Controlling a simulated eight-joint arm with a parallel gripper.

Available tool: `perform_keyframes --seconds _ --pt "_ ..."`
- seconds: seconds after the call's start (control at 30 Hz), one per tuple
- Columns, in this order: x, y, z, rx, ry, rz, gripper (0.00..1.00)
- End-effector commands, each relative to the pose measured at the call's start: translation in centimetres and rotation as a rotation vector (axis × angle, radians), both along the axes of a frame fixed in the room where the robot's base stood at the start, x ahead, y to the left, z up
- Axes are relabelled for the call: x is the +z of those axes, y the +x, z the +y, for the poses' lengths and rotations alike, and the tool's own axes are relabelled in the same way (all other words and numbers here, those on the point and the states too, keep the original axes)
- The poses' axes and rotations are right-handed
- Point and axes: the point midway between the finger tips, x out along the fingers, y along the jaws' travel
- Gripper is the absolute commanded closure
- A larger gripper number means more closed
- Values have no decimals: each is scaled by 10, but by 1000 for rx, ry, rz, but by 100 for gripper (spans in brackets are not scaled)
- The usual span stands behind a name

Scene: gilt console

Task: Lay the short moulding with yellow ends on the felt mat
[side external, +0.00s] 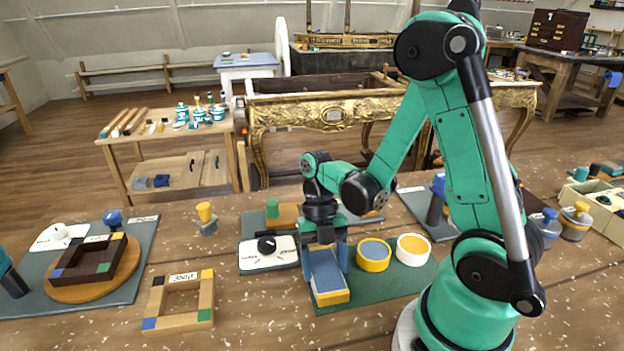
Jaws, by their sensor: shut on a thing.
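My gripper (327,272) points down over the dark green mat (405,284), with a finger on each side of a block (329,283). The block has a blue top and a yellow lower edge, and the jaws are shut on it. It is at or just above the mat's left part; I cannot tell if it touches. I cannot make out a separate short moulding with yellow ends, nor tell whether this block is it. The gripper hides the block's far end.
A labelled wooden frame (182,318) lies front left. Bare bench separates them.

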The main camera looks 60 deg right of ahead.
Motion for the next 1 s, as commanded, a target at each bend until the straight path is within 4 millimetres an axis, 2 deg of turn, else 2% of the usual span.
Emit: perform_keyframes --seconds 0.27,0.3,0.4,0.77,1.0 --pt "-2 0 0 0 0 0 89" --pt "-3 0 0 0 0 0 32" --pt "-2 0 0 0 0 0 4" --pt "-1 0 0 0 0 0 4" --pt "20 6 -6 -1 0 0 4"
